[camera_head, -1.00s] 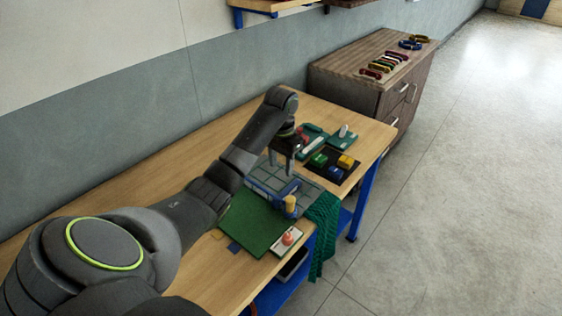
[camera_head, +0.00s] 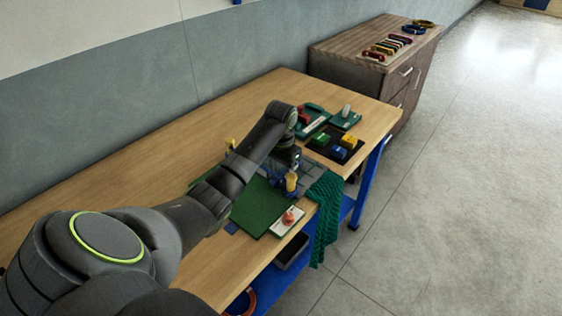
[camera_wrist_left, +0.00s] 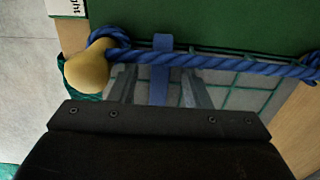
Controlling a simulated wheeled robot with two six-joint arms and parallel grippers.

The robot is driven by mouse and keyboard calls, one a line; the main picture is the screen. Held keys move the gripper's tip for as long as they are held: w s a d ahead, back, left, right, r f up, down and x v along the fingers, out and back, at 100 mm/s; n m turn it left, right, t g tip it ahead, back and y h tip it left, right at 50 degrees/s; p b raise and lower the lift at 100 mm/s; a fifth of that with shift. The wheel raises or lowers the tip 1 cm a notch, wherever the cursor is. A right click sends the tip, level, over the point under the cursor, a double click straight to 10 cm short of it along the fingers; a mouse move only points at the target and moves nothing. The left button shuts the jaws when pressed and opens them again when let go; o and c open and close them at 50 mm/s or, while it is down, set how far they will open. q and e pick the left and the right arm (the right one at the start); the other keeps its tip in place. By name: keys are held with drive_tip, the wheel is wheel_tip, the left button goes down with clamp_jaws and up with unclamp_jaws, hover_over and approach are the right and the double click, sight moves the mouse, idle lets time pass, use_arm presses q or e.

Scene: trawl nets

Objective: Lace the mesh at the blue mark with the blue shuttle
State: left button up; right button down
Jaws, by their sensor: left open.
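My left gripper (camera_head: 287,172) is low over the grey panel at the table's near edge. In the left wrist view its two fingers (camera_wrist_left: 160,90) are spread and open. A blue strip (camera_wrist_left: 161,70), which looks like the blue mark, lies between them and crosses the rope. Green mesh lines (camera_wrist_left: 240,98) run over the panel. A thick blue rope (camera_wrist_left: 215,62) runs along the panel's edge and loops round a yellow post (camera_wrist_left: 88,68). In the head view my arm hides much of the panel. I cannot clearly pick out the blue shuttle.
A black tray (camera_head: 352,162) with green, blue and yellow pieces lies beyond the panel. Two green holders (camera_head: 345,118) stand behind it. A green mat (camera_head: 256,208) and white card (camera_head: 287,222) lie nearer. Green netting (camera_head: 325,210) hangs off the edge. The table's left part is clear.

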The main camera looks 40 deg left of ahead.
use_arm(q)
drive_tip(key=shift+f, duration=0.6)
clamp_jaws()
drive_tip(key=shift+w+d+b, duration=0.1)
drive_tip(key=shift+w+b, duration=0.45)
drive_tip(key=shift+w, duration=0.35)
drive_tip(key=shift+w+r, duration=0.15)
drive_tip(key=shift+w, duration=0.4)
drive_tip(key=shift+r, duration=0.1)
